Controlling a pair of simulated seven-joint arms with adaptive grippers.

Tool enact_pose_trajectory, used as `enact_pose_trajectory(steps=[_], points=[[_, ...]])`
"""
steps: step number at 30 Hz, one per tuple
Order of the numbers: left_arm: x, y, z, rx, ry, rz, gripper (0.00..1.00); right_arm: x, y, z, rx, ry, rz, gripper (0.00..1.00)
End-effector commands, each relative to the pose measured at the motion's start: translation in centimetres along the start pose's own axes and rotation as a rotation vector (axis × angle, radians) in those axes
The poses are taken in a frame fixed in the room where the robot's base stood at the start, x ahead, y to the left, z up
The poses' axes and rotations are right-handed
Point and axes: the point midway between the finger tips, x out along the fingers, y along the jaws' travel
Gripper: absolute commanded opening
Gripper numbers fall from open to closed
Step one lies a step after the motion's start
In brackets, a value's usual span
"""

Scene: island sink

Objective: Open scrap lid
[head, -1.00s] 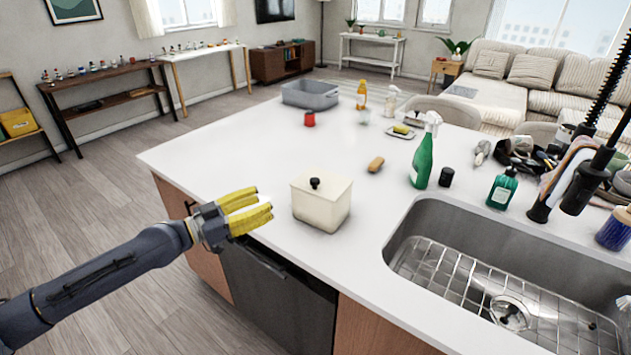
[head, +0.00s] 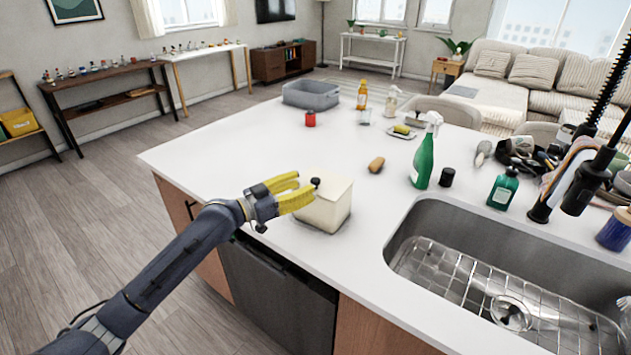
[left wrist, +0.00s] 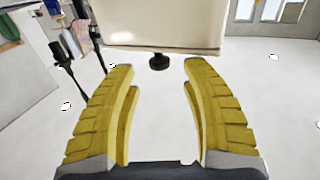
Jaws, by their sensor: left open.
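The scrap bin is a cream box (head: 328,212) with a lid and a small black knob (head: 315,181), standing on the white island counter. My left gripper (head: 293,192) has yellow fingers and is at the bin's left side, its tips close to the knob in the head view. In the left wrist view the fingers (left wrist: 160,100) are spread apart and empty. The black knob (left wrist: 158,62) shows between and just beyond the fingertips, with the cream lid (left wrist: 160,25) above it in the picture. The fingers hide part of the lid in the head view. My right gripper is not in view.
A sink (head: 480,260) with a wire rack lies to the right. A green spray bottle (head: 425,155), a brown sponge or brush (head: 376,165) and a black cup (head: 447,177) stand behind the bin. The counter (head: 215,160) left of the bin is clear.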

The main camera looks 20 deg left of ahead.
Motion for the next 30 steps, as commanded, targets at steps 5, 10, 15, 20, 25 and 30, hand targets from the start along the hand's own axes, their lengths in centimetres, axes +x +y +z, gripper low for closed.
enact_pose_trajectory(steps=[5, 10, 15, 20, 25, 30], points=[[2.4, 0.0, 0.0, 0.0, 0.0, 0.0, 0.47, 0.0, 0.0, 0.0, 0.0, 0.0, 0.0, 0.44], [3.8, 0.0, 0.0, 0.0, 0.0, 0.0, 0.47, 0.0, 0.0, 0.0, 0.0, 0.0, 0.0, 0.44], [4.5, 0.0, 0.0, 0.001, -0.001, 0.001, 0.47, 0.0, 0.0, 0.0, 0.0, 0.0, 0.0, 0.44], [4.7, 0.0, 0.0, 0.001, -0.001, 0.001, 0.47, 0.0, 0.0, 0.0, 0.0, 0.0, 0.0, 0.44], [4.7, 0.0, 0.0, 0.001, -0.001, 0.001, 0.47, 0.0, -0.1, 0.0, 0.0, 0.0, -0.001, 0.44], [4.7, 0.0, 0.1, 0.001, -0.001, 0.001, 0.34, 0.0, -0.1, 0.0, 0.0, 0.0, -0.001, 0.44]])
